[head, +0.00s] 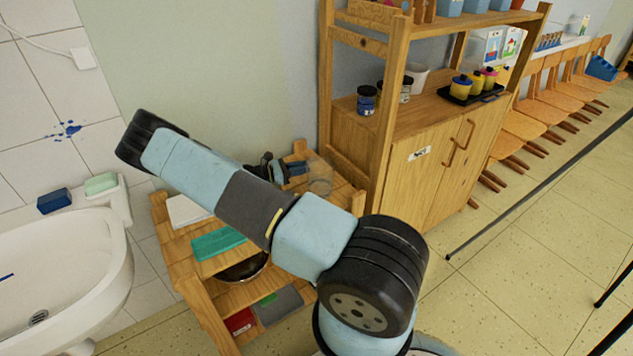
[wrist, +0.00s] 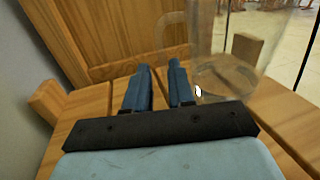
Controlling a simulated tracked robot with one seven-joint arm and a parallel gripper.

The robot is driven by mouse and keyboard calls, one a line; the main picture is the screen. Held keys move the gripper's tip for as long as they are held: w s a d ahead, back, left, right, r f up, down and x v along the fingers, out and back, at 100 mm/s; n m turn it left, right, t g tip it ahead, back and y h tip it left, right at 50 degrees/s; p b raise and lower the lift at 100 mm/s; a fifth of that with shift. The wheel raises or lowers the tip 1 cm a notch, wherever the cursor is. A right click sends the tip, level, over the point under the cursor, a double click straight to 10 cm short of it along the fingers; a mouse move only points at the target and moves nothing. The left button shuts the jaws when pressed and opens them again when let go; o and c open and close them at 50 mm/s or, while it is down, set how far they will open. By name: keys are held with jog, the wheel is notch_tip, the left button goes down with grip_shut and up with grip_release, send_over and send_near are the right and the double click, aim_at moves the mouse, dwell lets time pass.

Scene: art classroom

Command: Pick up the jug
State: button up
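The jug is clear and see-through. In the wrist view the jug (wrist: 228,72) stands upright on the wooden slatted top, to the right of my fingers, with its handle curving left ahead of the fingertips. In the head view the jug (head: 320,178) shows faintly just right of my gripper (head: 292,171). In the wrist view my gripper (wrist: 160,68) has its two blue fingers apart, with nothing between them. The right finger is close to the jug's side; I cannot tell whether they touch.
The small wooden shelf unit (head: 222,318) also holds a teal item (head: 217,243), a white item (head: 186,210) and a dark bowl (head: 243,270). A tall wooden cabinet (head: 411,190) stands close behind on the right. A white sink (head: 70,262) is at the left.

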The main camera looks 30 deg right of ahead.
aim_at(317, 164)
jog(key=shift+s+r+x, duration=0.1)
jog(key=shift+r+x, duration=0.05)
jog(key=shift+x, duration=1.35)
jog(key=shift+s+r+x, duration=0.15)
jog(key=shift+x, duration=1.4)
jog(key=shift+a, duration=0.1)
grip_shut()
